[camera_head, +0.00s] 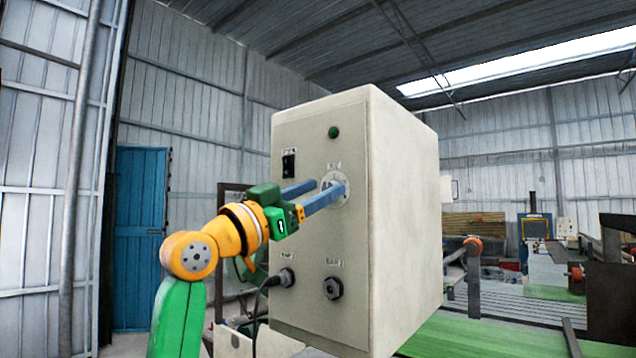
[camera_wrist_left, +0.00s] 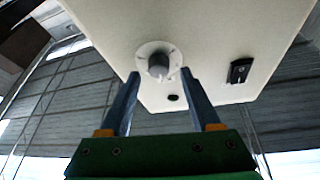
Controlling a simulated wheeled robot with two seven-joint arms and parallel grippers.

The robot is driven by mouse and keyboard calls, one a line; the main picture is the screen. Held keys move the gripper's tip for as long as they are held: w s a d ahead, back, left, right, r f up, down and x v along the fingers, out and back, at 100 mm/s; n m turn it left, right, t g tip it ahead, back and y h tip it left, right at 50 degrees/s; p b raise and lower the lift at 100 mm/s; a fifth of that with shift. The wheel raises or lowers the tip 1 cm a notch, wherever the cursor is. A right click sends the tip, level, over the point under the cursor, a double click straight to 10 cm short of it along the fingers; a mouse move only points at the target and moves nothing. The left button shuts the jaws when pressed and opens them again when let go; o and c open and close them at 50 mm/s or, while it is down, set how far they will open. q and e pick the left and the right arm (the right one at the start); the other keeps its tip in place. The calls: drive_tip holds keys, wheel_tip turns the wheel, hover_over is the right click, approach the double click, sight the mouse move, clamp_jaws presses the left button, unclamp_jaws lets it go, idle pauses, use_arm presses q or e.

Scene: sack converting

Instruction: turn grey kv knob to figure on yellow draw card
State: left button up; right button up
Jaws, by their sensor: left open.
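The grey knob (camera_wrist_left: 158,65) sits on a round pale dial plate on the cream control box (camera_head: 400,190). In the head view the dial plate (camera_head: 341,202) shows, but my fingers largely hide the knob. My left gripper (camera_head: 327,187) reaches the box face from the left. In the left wrist view its two blue fingers (camera_wrist_left: 160,76) stand open, one on each side of the knob, with gaps visible. Whether the tips touch the panel I cannot tell. The dial's figures are too small to read. No yellow draw card is seen. My right gripper is out of view.
The box face also carries a black rocker switch (camera_head: 288,165), a green lamp (camera_head: 334,132) and two dark connectors below, one (camera_head: 333,288) free and one (camera_head: 286,277) with a cable. A blue door (camera_head: 140,235) and machinery stand farther back.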

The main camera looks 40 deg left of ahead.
use_arm(q)
drive_tip(key=shift+w+f, duration=0.15)
drive_tip(key=shift+w, duration=0.25)
drive_tip(key=shift+w+f, duration=0.1)
drive_tip(key=shift+w, duration=0.1)
drive_tip(key=shift+c, duration=1.2)
drive_tip(key=shift+s, duration=0.1)
clamp_jaws()
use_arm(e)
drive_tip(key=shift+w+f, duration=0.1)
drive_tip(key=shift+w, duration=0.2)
